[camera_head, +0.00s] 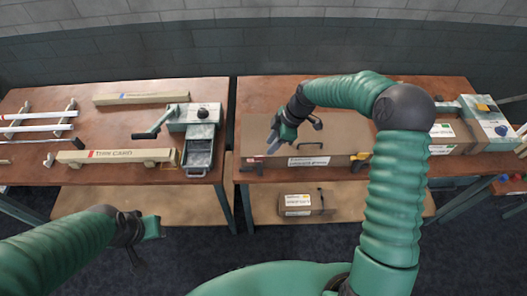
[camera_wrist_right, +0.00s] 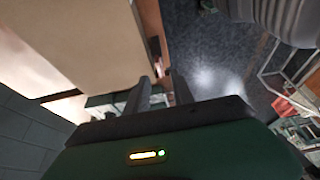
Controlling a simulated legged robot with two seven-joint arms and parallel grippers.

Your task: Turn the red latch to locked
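A long brown case (camera_head: 335,140) lies on the right table. A small red latch (camera_head: 258,159) shows at the left end of its front edge. A yellow latch (camera_head: 361,157) sits toward its right end. The turn position of the red latch is too small to read. My right gripper (camera_head: 274,142) is above the left part of the case, just right of the red latch and apart from it. In the right wrist view its two fingers (camera_wrist_right: 160,80) stand apart with nothing between them. My left gripper (camera_head: 140,228) is low at the left, away from the tables; its fingers are unclear.
The case has a dark handle (camera_head: 315,122) and a white front label (camera_head: 308,161). A labelled box (camera_head: 307,202) stands on the shelf below. The left table holds a cranked device (camera_head: 198,118), a beige rail (camera_head: 118,156) and glass tubes (camera_head: 38,128). A gap separates the tables.

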